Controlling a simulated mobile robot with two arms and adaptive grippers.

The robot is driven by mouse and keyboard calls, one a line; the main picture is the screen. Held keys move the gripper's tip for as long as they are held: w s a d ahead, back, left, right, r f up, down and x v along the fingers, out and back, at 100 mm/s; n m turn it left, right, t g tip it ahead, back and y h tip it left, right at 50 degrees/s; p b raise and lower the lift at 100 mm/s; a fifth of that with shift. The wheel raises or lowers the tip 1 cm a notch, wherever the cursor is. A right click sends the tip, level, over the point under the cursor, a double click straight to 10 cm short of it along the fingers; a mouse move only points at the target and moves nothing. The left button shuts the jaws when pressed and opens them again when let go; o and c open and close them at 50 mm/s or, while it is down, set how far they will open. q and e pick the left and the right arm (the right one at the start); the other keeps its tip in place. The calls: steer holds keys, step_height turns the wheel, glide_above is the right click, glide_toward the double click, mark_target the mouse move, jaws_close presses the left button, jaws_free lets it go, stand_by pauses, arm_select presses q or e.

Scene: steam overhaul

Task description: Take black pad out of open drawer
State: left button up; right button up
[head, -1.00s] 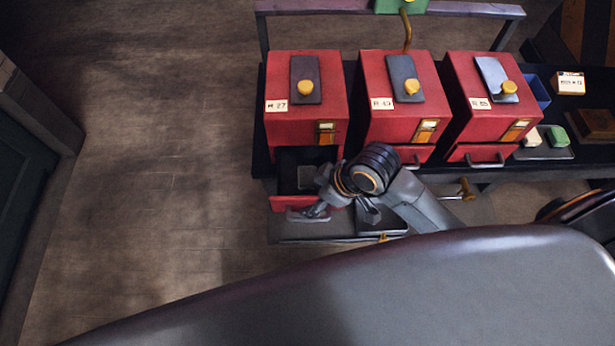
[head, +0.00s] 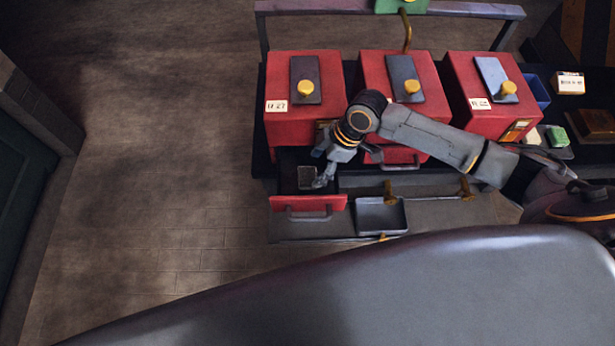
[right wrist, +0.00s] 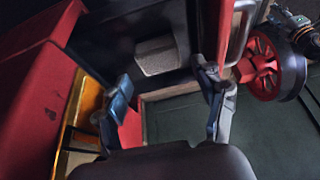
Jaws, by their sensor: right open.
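The open drawer (head: 335,203) sticks out below the left red box (head: 290,125). A small dark-grey pad (head: 306,178) lies inside it near the left; it also shows in the right wrist view (right wrist: 158,55). My right gripper (head: 347,168) is open and empty, at the right side of the drawer and pointing down. One finger overlaps the drawer's interior close to the pad, with no clear contact. In the right wrist view both fingers (right wrist: 165,82) are spread, and the pad appears beyond them. My left gripper is not in view.
Two more red boxes (head: 408,75) stand to the right, with shut drawers below. A grey tray (head: 381,216) sits right of the open drawer. A red wheel (right wrist: 265,68) shows beyond the drawer front in the right wrist view. Open floor lies to the left.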

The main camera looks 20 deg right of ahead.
mark_target(309, 175)
steer(key=shift+p+x, duration=0.3)
steer(key=shift+x, duration=3)
steer(key=shift+w+a, duration=0.1)
steer(key=c, duration=1)
